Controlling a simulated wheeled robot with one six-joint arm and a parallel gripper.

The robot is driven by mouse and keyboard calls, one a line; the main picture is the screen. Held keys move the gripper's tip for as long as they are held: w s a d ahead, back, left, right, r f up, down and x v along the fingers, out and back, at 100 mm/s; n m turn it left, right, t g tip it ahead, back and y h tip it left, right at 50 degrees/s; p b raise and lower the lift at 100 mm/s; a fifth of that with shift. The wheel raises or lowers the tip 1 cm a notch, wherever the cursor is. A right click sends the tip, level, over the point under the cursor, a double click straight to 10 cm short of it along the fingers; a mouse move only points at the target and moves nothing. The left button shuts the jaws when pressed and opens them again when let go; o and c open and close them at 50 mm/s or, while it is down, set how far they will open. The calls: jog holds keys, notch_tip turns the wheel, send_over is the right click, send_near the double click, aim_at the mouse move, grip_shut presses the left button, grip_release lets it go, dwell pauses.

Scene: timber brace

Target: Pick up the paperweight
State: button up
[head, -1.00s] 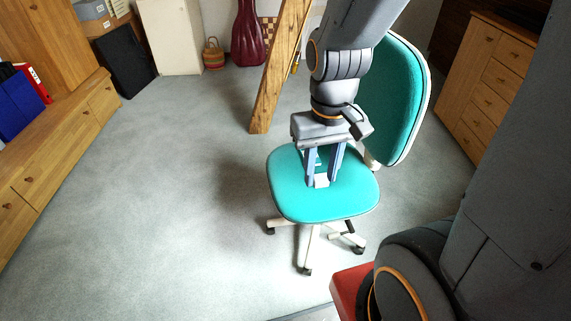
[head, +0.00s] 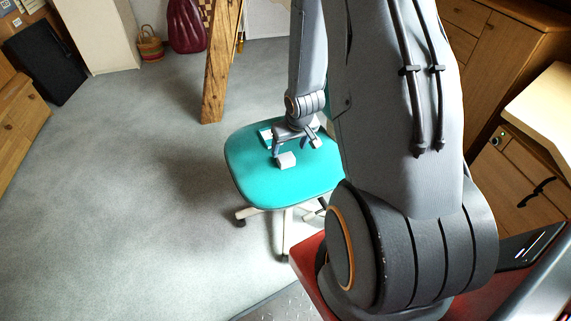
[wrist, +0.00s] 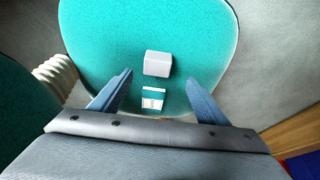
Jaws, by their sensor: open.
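A plain pale grey block (head: 286,161), which looks like the paperweight, rests on the teal chair seat (head: 262,185). The block also shows in the wrist view (wrist: 157,64), just beyond the fingertips and centred between them. My gripper (head: 294,147) is low over the seat, its fingers apart and nothing held between them. In the wrist view my gripper (wrist: 160,79) has one finger on each side. A small white and teal box (wrist: 153,98) lies nearer my palm than the block, and it also shows in the head view (head: 265,137).
The chair's backrest is mostly hidden behind my arm in the head view. A timber brace (head: 220,65) leans behind the chair. Wooden drawers (head: 500,45) stand at the right. A woven basket (head: 150,46) is at the back. The carpet (head: 120,180) left of the chair is clear.

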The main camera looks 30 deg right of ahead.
aim_at(286, 157)
jog(key=f, duration=0.2)
jog(key=w+d+f, duration=0.1)
jog(key=shift+d+f, duration=0.1)
jog(key=shift+f, duration=0.1)
jog(key=shift+w+x, duration=0.2)
jog(key=shift+x, duration=1.55)
jog(key=shift+w+x, duration=0.2)
jog(key=shift+x, duration=1.55)
jog(key=shift+r, duration=0.2)
jog(key=c, duration=1.3)
